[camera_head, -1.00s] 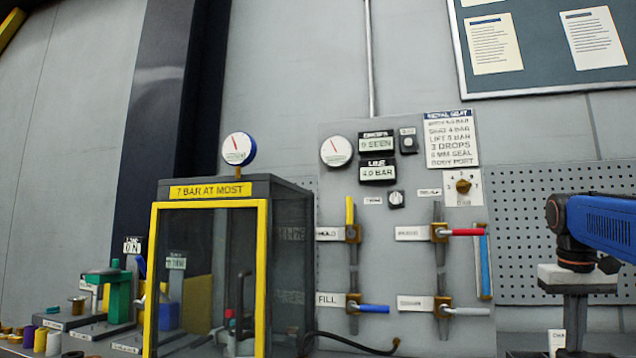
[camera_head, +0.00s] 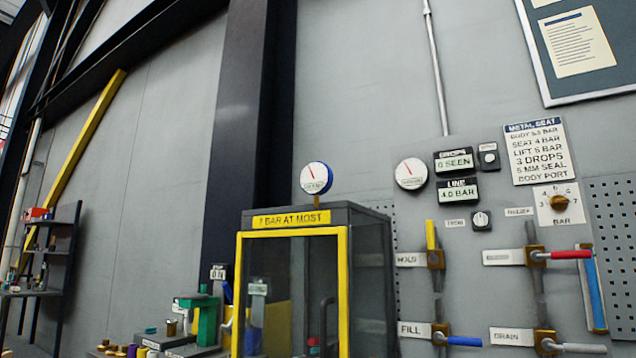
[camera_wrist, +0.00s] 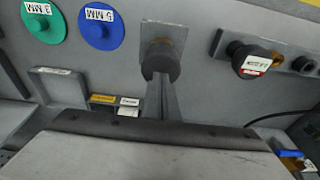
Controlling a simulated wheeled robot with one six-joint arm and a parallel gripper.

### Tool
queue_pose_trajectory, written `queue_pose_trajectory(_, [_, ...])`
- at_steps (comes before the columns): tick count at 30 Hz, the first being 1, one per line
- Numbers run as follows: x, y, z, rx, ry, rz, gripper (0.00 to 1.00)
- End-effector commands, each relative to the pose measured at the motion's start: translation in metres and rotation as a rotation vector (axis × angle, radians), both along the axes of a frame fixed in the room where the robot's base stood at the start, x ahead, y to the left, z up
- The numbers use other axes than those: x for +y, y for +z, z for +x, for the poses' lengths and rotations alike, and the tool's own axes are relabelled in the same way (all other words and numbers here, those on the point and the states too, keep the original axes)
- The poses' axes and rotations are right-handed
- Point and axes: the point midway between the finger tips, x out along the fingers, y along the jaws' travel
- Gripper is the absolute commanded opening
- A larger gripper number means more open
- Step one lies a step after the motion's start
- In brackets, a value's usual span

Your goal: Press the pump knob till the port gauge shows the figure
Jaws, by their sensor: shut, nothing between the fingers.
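My gripper (camera_wrist: 160,85) is shut and empty in the wrist view, its fingers pointing at a dark round knob (camera_wrist: 160,60) on a square plate. The fingertips overlap the knob's lower edge; I cannot tell whether they touch. A second dark knob (camera_wrist: 250,58) with a white-and-red label is to the right. I cannot read which is the pump knob. In the head view a blue-rimmed gauge (camera_head: 316,178) stands on the yellow-framed cabinet (camera_head: 291,219), and a white gauge (camera_head: 411,173) is on the panel. Both needles point up-left; their figures are too small to read.
The panel displays read "0 SEEN" (camera_head: 454,162) and "4.0 BAR" (camera_head: 458,190). A METAL SEAT card (camera_head: 537,152) hangs above a brass BAR selector (camera_head: 559,203). Valve levers sit below. Green (camera_wrist: 43,22) and blue (camera_wrist: 101,28) discs are marked 3 MM and 5 MM.

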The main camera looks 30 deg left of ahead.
Motion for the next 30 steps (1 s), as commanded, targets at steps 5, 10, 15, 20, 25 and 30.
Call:
queue_pose_trajectory(5, [0.0,0.0,0.0,0.0,0.0,0.0,0.0])
queue_pose_trajectory(10, [0.0,0.0,0.0,0.0,0.0,0.0,0.0])
queue_pose_trajectory(15, [0.0,0.0,0.0,0.0,0.0,0.0,0.0])
queue_pose_trajectory(20, [0.0,0.006,0.001,-0.002,0.0,0.0,0.0])
queue_pose_trajectory(25, [0.0,0.02,0.001,-0.001,0.0,0.0,0.0])
queue_pose_trajectory(30, [0.0,0.034,0.001,-0.001,0.0,0.0,0.0])
